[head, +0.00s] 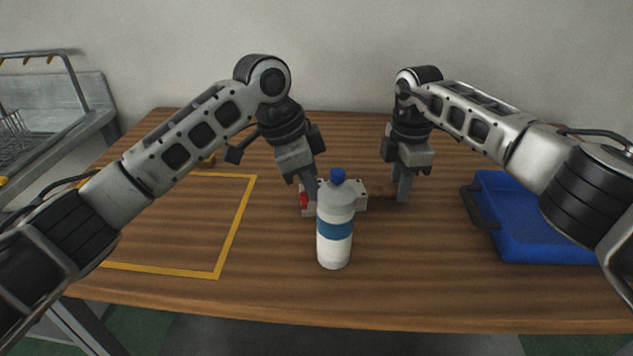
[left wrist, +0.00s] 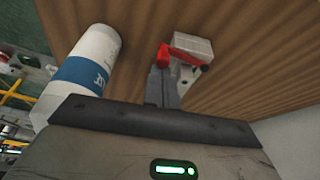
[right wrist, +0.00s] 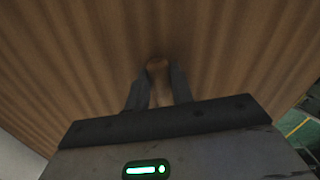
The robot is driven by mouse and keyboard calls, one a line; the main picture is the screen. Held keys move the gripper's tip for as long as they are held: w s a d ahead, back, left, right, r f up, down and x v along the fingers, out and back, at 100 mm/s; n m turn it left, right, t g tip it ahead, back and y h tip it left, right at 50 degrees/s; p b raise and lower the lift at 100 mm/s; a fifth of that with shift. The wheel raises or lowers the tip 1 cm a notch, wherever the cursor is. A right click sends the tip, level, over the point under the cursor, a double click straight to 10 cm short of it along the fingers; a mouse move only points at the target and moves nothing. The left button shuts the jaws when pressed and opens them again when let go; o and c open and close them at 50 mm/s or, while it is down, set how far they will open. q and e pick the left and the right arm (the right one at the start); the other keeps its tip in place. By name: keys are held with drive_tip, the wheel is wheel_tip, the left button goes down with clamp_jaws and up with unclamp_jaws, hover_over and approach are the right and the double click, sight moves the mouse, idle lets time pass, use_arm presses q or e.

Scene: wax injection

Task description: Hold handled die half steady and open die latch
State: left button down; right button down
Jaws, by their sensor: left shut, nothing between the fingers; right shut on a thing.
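The die is a small light-grey block (head: 361,196) on the table, partly hidden behind the bottle in the head view. Its red latch (head: 304,199) shows at its left end; the left wrist view shows the red latch (left wrist: 183,56) against the grey block (left wrist: 196,45). My left gripper (head: 309,207) is shut and empty, its fingertips right beside the latch; I cannot tell whether they touch it. The handle's far part is hidden by the fingers.
A white bottle (head: 334,250) with blue cap and band stands upright just in front of the die, close to my left gripper. A blue tray (head: 545,255) lies at right. A yellow-outlined area (head: 237,226) on the table at left is clear. A metal rack stands far left.

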use_arm(q)
drive_tip(key=shift+w+a, duration=0.1)
drive_tip(key=shift+a, duration=1.45)
use_arm(e)
drive_tip(key=shift+d, duration=0.1)
use_arm(q)
drive_tip(key=shift+w+a, duration=0.4)
drive_tip(key=shift+a, duration=0.3)
drive_tip(key=shift+w+a, duration=0.4)
drive_tip(key=shift+a, duration=0.25)
drive_tip(key=shift+d, duration=0.15)
drive_tip(key=shift+w+d, duration=0.35)
drive_tip(key=shift+d, duration=0.3)
drive_tip(key=shift+s+d, duration=1.45)
drive_tip(key=shift+s, duration=0.1)
wheel_tip(320, 180, up, 9)
drive_tip(key=w+a, duration=0.2)
drive_tip(key=shift+w+a+r, duration=0.2)
drive_tip(key=shift+w, duration=0.05)
